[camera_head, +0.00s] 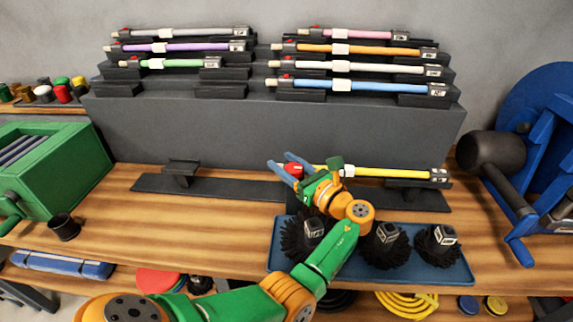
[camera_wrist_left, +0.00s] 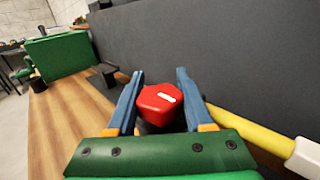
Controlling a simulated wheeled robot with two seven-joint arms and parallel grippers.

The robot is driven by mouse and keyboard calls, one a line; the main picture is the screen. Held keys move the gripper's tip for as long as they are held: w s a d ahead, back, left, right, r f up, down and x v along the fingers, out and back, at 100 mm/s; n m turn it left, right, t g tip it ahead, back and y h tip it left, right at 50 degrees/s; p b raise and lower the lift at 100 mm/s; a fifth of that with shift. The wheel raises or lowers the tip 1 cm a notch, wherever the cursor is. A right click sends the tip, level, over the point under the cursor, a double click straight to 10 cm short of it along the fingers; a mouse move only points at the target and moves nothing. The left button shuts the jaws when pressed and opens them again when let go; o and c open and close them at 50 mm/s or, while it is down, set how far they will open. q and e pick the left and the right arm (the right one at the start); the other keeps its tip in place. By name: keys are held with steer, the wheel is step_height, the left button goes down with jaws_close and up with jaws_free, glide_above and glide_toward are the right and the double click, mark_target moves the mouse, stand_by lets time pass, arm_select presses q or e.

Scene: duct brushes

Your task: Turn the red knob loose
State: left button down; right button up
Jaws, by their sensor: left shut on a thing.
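The red knob (camera_head: 293,170) is at the left end of a yellow rod (camera_head: 385,172), which lies level on a low dark stand (camera_head: 410,194). My left gripper (camera_head: 282,172) reaches over the rod's left end, with its blue fingers around the knob. In the left wrist view the red knob (camera_wrist_left: 158,103), with a white mark on top, sits between the two fingers (camera_wrist_left: 160,74). The gripper is shut on it. The yellow rod (camera_wrist_left: 245,128) runs off to the right there. My gripper and wrist hide part of the rod near the knob. My right gripper is out of view.
A blue tray (camera_head: 455,277) with black brush heads (camera_head: 385,247) sits in front, partly under my left arm. A grey tiered rack (camera_head: 270,125) with several coloured rods stands behind. A green box (camera_head: 55,165) and a black cup (camera_head: 64,227) are at left, a black-and-blue device (camera_head: 490,155) at right.

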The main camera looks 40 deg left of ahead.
mark_target(300, 175)
arm_select(q)
steer(key=c, duration=0.6)
jaws_free()
steer(key=o, duration=0.3)
steer(key=shift+a, duration=0.15)
steer(key=v, duration=0.7)
